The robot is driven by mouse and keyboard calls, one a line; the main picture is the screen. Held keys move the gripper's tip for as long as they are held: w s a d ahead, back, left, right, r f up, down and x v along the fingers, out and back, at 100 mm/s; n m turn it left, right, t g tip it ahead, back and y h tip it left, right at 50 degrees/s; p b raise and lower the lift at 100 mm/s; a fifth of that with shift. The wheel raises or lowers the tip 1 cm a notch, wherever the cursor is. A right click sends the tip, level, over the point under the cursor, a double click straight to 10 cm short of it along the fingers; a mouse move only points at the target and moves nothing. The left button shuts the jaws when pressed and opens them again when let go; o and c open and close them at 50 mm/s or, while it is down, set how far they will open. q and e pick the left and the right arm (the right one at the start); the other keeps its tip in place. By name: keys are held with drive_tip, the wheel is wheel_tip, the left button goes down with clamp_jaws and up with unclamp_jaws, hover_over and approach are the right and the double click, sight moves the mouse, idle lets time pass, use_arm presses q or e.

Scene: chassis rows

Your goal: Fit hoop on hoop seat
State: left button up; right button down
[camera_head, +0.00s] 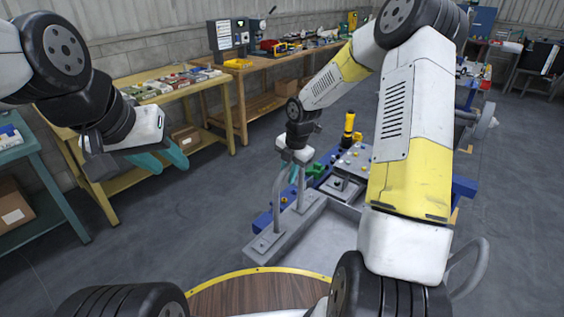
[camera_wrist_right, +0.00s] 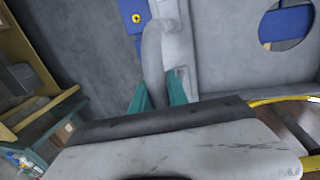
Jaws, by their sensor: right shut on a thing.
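A grey tubular hoop (camera_head: 277,199) stands upright at the near left end of the grey chassis, its two legs reaching down to the chassis rail (camera_head: 316,223). The leg ends meet light plates on the rail, which I take for the hoop seat (camera_head: 267,242); I cannot tell whether they are fully seated. My right gripper (camera_head: 294,173) is shut on the hoop's top. In the right wrist view the hoop (camera_wrist_right: 153,57) runs between its teal fingers (camera_wrist_right: 160,96). My left gripper (camera_head: 165,157) is open and empty, well left of the chassis.
A yellow bench (camera_head: 215,82) with small parts stands along the wall, and a teal bench (camera_head: 42,172) stands at the left. A round wooden top with a yellow rim (camera_head: 232,276) is in front. Another grey hoop (camera_head: 484,262) shows at right. Floor between left bench and chassis is clear.

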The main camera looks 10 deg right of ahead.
drive_tip(key=shift+f, duration=0.3)
drive_tip(key=c, duration=1.2)
unclamp_jaws()
drive_tip(key=r, duration=0.4)
drive_tip(key=s+d+r, duration=0.1)
drive_tip(key=r, duration=0.1)
drive_tip(key=shift+r, duration=0.85)
